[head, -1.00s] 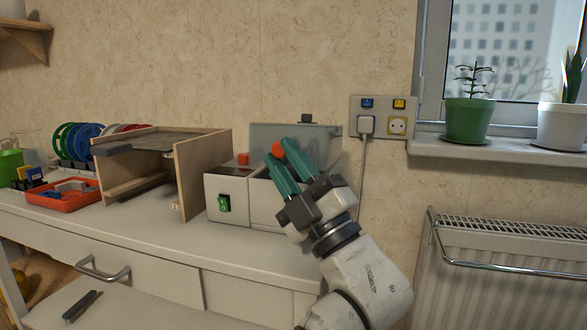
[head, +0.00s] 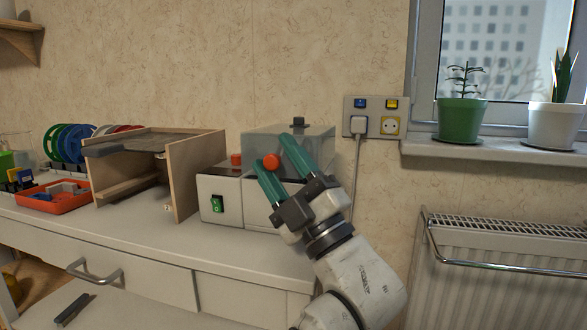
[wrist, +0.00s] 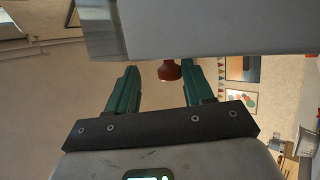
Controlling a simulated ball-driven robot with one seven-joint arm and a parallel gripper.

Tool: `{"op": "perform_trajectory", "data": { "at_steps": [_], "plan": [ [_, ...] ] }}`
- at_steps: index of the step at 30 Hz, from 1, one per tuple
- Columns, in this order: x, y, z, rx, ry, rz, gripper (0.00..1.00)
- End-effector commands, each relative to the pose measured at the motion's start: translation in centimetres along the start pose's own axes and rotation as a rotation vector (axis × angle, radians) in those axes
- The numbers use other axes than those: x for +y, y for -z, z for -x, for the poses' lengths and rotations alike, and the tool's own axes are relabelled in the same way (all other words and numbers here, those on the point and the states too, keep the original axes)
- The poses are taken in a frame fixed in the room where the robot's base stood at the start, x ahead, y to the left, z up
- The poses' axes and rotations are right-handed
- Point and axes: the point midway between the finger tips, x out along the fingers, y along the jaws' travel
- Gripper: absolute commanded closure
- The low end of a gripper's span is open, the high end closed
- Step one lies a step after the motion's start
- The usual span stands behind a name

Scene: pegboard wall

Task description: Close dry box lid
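The dry box is a white box (head: 260,217) on the worktop, with a grey translucent lid (head: 262,142) rising above its back. A dark knob (head: 298,122) shows at the lid's top edge. I cannot tell the lid's exact angle. My gripper (head: 274,152) is in front of the box with its green fingers spread. A red knob (head: 272,162) shows between the fingertips. In the wrist view my gripper (wrist: 157,80) is open, the red knob (wrist: 169,71) is beyond and between the fingers, and a grey slab (wrist: 215,28) crosses the top. Contact is not visible.
A white unit with a green switch (head: 217,204) and a red button (head: 236,159) adjoins the box on the left. A wooden rack (head: 197,170) and a red tray (head: 53,196) stand farther left. A socket plate (head: 372,117) with a plugged cord is at the right.

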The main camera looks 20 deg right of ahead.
Motion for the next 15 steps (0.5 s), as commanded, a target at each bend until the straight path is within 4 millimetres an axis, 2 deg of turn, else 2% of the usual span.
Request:
{"op": "perform_trajectory", "data": {
  "at_steps": [5, 10, 15],
  "plan": [
    [0.1, -0.2, 1.1, -0.004, 0.0, 0.001, 0.49],
    [0.3, -0.3, 3.1, -0.006, -0.003, 0.004, 0.49],
    [1.7, 0.3, 4.9, -0.003, -0.004, 0.005, 0.49]
  ]
}}
